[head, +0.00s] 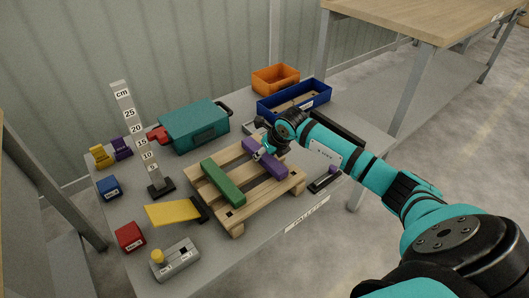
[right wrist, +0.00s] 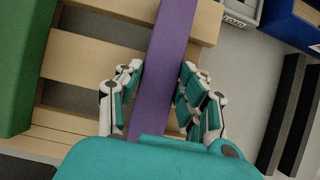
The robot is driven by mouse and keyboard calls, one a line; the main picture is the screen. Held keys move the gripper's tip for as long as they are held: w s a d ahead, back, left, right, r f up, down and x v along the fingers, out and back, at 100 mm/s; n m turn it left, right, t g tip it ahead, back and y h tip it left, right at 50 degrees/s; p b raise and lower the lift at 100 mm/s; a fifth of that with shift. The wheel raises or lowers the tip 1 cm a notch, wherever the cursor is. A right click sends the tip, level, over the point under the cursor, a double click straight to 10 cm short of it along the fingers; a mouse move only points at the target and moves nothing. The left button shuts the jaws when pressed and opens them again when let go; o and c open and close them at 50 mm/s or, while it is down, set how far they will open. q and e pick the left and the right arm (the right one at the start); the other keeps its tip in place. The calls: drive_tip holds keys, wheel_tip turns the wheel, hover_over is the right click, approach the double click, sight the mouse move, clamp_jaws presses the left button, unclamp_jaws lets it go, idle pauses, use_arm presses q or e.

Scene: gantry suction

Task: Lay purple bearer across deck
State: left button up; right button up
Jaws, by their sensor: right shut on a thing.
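The purple bearer (head: 278,170) lies across the slats of the wooden deck (head: 288,184), close to parallel with a green bearer (head: 222,184) to its left. My right gripper (head: 259,153) is at the bearer's far part and shut on it. In the right wrist view the purple bearer (right wrist: 164,65) runs between the two fingers, with deck slats (right wrist: 85,60) beneath it. Whether it rests fully on the slats or is just above them I cannot tell. My left gripper is not in view.
A teal case (head: 195,127) and an upright cm scale (head: 140,140) stand behind and left of the deck. A yellow plate (head: 172,213) and a grey control box (head: 175,261) are at front left. Blue (head: 318,98) and orange (head: 275,78) bins are behind.

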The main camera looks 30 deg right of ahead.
drive_tip(key=o, duration=1.3)
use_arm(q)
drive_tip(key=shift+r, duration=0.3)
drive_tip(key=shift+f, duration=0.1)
use_arm(e)
drive_tip(key=v, duration=1.2)
drive_tip(key=shift+a+f, duration=0.1)
